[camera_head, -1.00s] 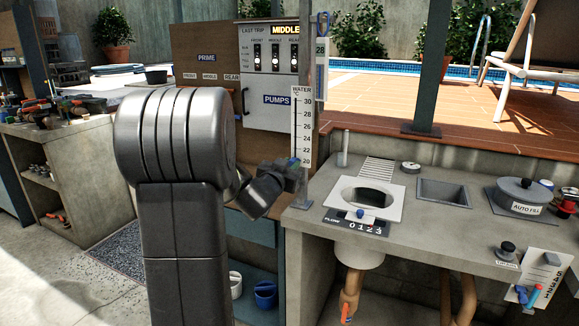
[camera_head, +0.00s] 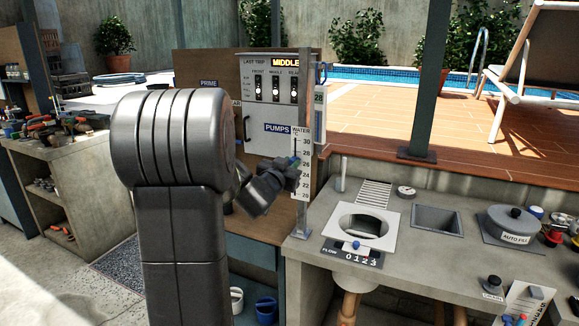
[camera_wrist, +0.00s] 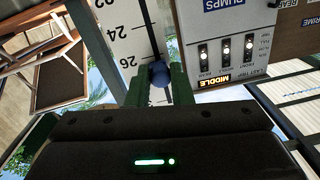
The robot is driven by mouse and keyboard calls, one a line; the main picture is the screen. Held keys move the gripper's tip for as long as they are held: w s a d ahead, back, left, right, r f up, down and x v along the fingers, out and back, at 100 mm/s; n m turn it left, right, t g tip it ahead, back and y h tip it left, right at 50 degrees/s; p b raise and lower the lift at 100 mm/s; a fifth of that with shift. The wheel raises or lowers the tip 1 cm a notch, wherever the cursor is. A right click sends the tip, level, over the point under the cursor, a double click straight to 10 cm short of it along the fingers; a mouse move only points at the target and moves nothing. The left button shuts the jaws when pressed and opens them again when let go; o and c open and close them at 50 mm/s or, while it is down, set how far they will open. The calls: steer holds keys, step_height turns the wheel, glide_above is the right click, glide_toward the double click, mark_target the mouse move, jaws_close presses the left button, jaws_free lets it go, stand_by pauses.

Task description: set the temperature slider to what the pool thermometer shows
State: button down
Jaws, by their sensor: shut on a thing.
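The white WATER °C scale (camera_head: 301,185) stands upright on a post, marked 20 at the bottom to 30 at the top. Its slider knob is blue; in the wrist view the knob (camera_wrist: 159,74) sits close to the 26 mark. My gripper (camera_head: 293,172) is shut on this knob, its two fingers either side of it in the wrist view (camera_wrist: 161,88). In the head view the fingers partly cover the knob.
The pump panel (camera_head: 272,110) stands just left of the scale, its display reading MIDDLE. Right of the post is a concrete counter (camera_head: 300,256) with a skimmer opening, a flow counter and an AUTO FILL lid (camera_head: 512,222). The pool lies behind the tiled deck.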

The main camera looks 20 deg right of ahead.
step_height(320, 180, up, 2)
steer(key=shift+r+p, duration=0.2)
steer(key=shift+p, duration=0.4)
steer(key=c, duration=1.3)
jaws_free()
steer(key=b+v, duration=0.1)
steer(key=v, duration=1.3)
steer(key=shift+w+d, duration=0.1)
